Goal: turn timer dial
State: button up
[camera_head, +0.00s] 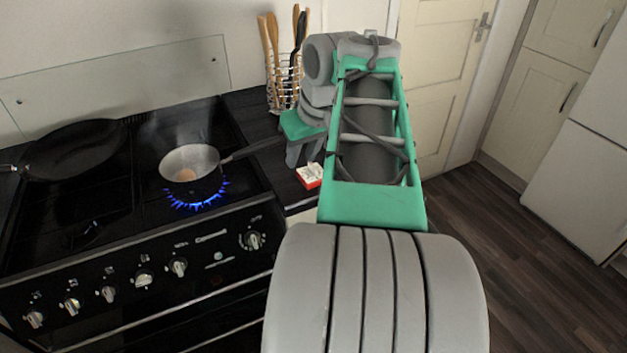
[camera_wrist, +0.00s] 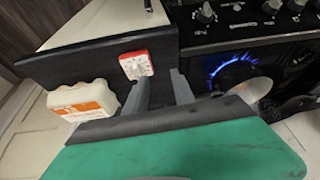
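The timer (camera_head: 309,176) is a small red block with a white dial face, lying on the dark worktop to the right of the stove. In the wrist view the timer (camera_wrist: 136,64) lies just beyond the tip of the left finger. My gripper (camera_head: 303,155) points down over the worktop close to the timer. In the wrist view my gripper (camera_wrist: 161,77) shows two grey fingers apart with nothing between them. I cannot tell whether the left finger touches the timer.
A pan (camera_head: 192,174) with an egg sits over a lit blue flame, its handle reaching toward my gripper. A frying pan (camera_head: 75,150) is at left. A utensil rack (camera_head: 283,90) stands behind my gripper. An orange and white package (camera_wrist: 83,101) is beside the timer.

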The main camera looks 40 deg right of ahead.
send_near(315, 169)
jog(key=f, duration=0.1)
jog(key=x, duration=0.2)
jog(key=b+x, duration=0.1)
jog(key=x, duration=0.2)
jog(key=b+x, duration=0.1)
jog(key=x, duration=0.1)
jog(key=shift+w+d+f, duration=0.15)
jog(key=shift+w+f, duration=0.1)
jog(key=shift+w, duration=0.15)
grip_shut()
